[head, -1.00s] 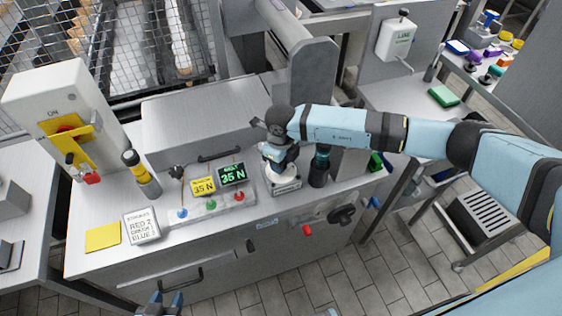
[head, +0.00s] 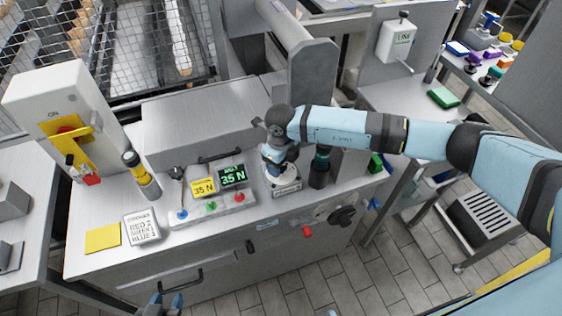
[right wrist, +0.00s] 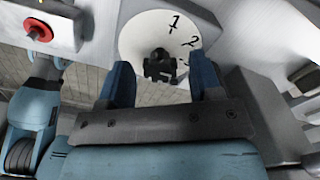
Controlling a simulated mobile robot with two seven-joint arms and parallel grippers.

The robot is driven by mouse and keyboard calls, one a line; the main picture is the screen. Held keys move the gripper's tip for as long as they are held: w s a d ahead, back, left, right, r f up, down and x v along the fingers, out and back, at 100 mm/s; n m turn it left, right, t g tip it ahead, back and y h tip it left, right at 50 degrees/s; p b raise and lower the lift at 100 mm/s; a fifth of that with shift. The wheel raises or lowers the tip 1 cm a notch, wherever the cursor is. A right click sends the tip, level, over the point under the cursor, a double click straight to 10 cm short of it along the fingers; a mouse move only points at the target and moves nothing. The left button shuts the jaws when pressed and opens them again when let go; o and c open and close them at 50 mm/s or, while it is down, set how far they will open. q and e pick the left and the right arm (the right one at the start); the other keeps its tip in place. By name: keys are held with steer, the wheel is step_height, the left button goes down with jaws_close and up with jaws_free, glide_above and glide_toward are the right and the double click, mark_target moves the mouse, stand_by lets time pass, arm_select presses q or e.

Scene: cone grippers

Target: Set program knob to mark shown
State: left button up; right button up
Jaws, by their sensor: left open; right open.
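The program dial is a white disc (right wrist: 135,42) in the right wrist view, with the marks 1, 2 and a partly hidden one along its right side. A black knob (right wrist: 160,66) sits at its middle. My right gripper (right wrist: 162,78) is open, its two blue fingers to either side of the knob in the picture; I cannot tell if they touch it. In the head view the right gripper (head: 278,155) points down over the small white unit (head: 284,186) and hides most of it. My left gripper (head: 165,303) is open and empty at the bottom edge.
A button box (head: 225,206) with blue, green and red buttons stands left of the dial. Behind it are a yellow "35 N" tag (head: 203,187) and a green-lit "35 N" display (head: 232,175). A lettered card (head: 141,227) lies further left. A dark cylinder (head: 319,168) stands close right.

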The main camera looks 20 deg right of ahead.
step_height(320, 180, up, 14)
steer(key=b, duration=0.1)
stand_by(0.5)
steer(key=shift+f, duration=0.1)
